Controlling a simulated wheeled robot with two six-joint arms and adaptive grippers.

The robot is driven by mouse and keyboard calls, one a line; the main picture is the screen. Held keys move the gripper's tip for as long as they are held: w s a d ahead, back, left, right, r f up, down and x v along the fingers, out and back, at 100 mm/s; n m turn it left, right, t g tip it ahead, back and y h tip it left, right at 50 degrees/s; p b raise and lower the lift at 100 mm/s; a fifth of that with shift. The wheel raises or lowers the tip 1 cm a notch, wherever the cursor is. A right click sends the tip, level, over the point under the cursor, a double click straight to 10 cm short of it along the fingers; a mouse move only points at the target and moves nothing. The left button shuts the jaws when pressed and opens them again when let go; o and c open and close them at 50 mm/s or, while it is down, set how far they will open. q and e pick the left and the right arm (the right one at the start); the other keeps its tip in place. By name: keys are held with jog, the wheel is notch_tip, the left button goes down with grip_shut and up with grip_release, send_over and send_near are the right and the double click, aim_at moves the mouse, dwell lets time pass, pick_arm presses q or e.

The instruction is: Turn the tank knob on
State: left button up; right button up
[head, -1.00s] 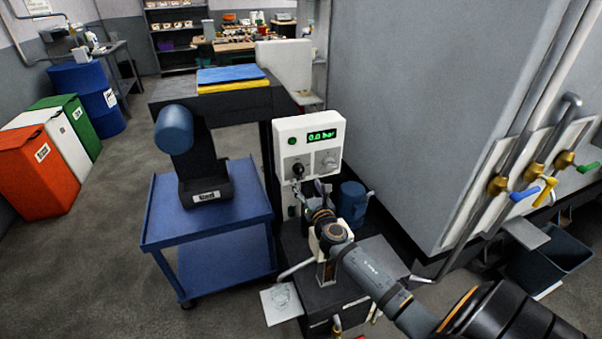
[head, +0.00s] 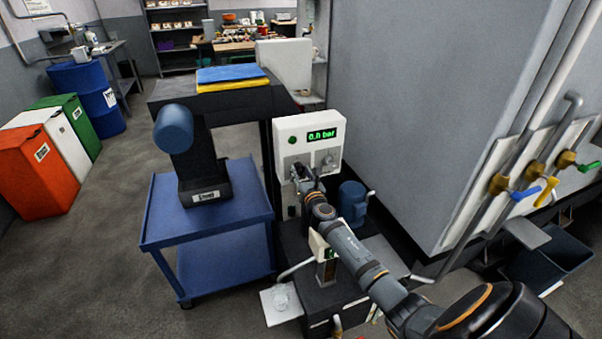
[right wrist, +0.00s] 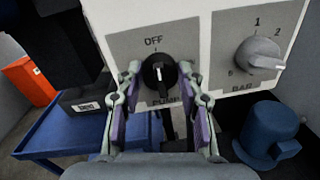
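A white control panel (head: 293,130) has a green display reading 0.0 bar. In the right wrist view, a black knob (right wrist: 160,72) sits on a grey plate with OFF above it and PUMP below; its white mark points up, near OFF. I see no knob labelled tank. A grey knob (right wrist: 257,55) on the right has a scale and the label BAR. My right gripper (right wrist: 162,80) is open, with one finger on each side of the black knob and gaps showing. In the head view, the right gripper (head: 302,174) covers the black knob. My left gripper is not in view.
A blue cart (head: 207,217) stands left of the panel, carrying a dark machine (head: 200,180). A blue motor-like unit (head: 353,200) is below right of the panel. A large grey cabinet (head: 430,110) fills the right.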

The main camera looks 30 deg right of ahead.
jog(key=c, duration=0.3)
jog(key=m, duration=0.8)
jog(key=shift+d, duration=0.15)
jog(key=m, duration=0.4)
jog(key=shift+f+m+y, duration=0.1)
jog(key=shift+m+y, duration=0.2)
jog(key=m+b, duration=0.1)
jog(key=m, duration=0.3)
jog(key=shift+s+m+g, duration=0.1)
jog(key=shift+m+g, duration=0.2)
jog(key=shift+y+b, duration=0.3)
jog(key=shift+y, duration=0.1)
